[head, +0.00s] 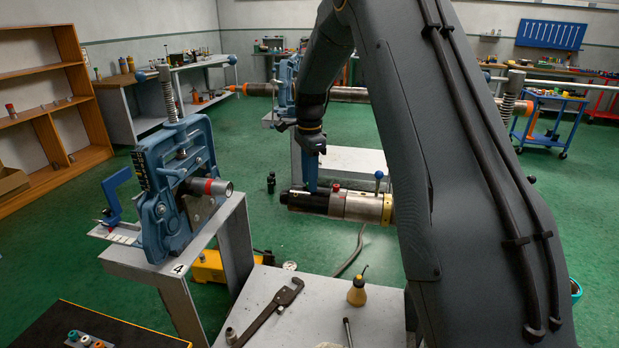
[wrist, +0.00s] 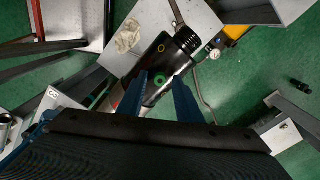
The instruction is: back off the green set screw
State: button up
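The green set screw (wrist: 160,79) shows as a small green ring on the black part of a horizontal cylindrical tool (wrist: 160,60) in the wrist view. In the head view the tool (head: 345,206) has a black left end, a metal body with a red knob and a yellow band; the green screw is hidden there. My gripper (wrist: 160,75) is open, with its two blue fingers on either side of the green screw. In the head view my gripper (head: 311,186) points down at the top of the black part. I cannot tell whether the fingers touch it.
A second, yellow ring (wrist: 161,48) sits on the black part. A blue pipe vise (head: 160,215) is to the left. A bench (head: 325,305) below holds a wrench (head: 270,312) and an oil can (head: 357,293).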

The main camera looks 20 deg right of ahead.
grip_shut()
